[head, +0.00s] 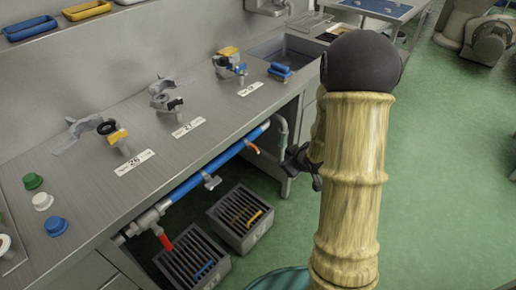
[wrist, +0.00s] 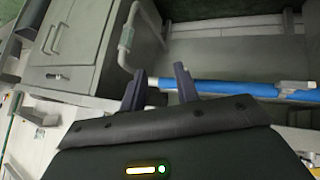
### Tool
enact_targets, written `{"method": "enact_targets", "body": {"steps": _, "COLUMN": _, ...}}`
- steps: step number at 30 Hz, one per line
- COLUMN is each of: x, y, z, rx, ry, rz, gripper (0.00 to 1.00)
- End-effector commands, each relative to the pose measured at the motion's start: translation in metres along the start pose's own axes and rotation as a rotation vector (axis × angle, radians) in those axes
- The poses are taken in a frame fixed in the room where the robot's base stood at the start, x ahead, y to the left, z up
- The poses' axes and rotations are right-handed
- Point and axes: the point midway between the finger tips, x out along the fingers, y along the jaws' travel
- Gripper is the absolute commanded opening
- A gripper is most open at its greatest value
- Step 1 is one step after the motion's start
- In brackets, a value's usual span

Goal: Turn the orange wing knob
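A small orange knob (head: 254,148) sits on the blue pipe (head: 225,157) under the steel counter, near the pipe's right end; its exact shape is too small to tell. My gripper (head: 297,168) is to the right of the knob and apart from it, partly hidden behind my arm. In the wrist view my gripper (wrist: 159,85) shows two dark fingers spread apart with nothing between them. The blue pipe (wrist: 220,88) runs to the right behind the fingers. I cannot make out the orange knob in the wrist view.
A red lever (head: 165,241) is at the pipe's near left end, and a grey handle (head: 212,181) is midway. Two slatted grey crates (head: 240,217) (head: 192,262) stand on the floor below. The steel counter (head: 75,172) overhangs the pipe. Green floor (head: 440,170) is clear at right.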

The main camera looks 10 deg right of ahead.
Motion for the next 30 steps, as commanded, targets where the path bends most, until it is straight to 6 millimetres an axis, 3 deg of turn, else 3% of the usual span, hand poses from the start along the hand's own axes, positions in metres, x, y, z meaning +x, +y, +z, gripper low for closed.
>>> {"method": "enact_targets", "body": {"steps": 4, "x": 0.028, "y": 0.012, "z": 0.007, "rx": -0.109, "ry": 0.174, "rz": -0.037, "gripper": 0.31}}
{"method": "enact_targets", "body": {"steps": 10, "x": 0.044, "y": 0.009, "z": 0.022, "rx": -0.200, "ry": 0.453, "rz": -0.094, "gripper": 0.31}}
{"method": "enact_targets", "body": {"steps": 21, "x": 0.016, "y": -0.009, "z": 0.059, "rx": -0.168, "ry": 0.913, "rz": -0.136, "gripper": 0.31}}
{"method": "enact_targets", "body": {"steps": 30, "x": 0.013, "y": -0.010, "z": 0.060, "rx": -0.162, "ry": 0.946, "rz": -0.135, "gripper": 0.31}}
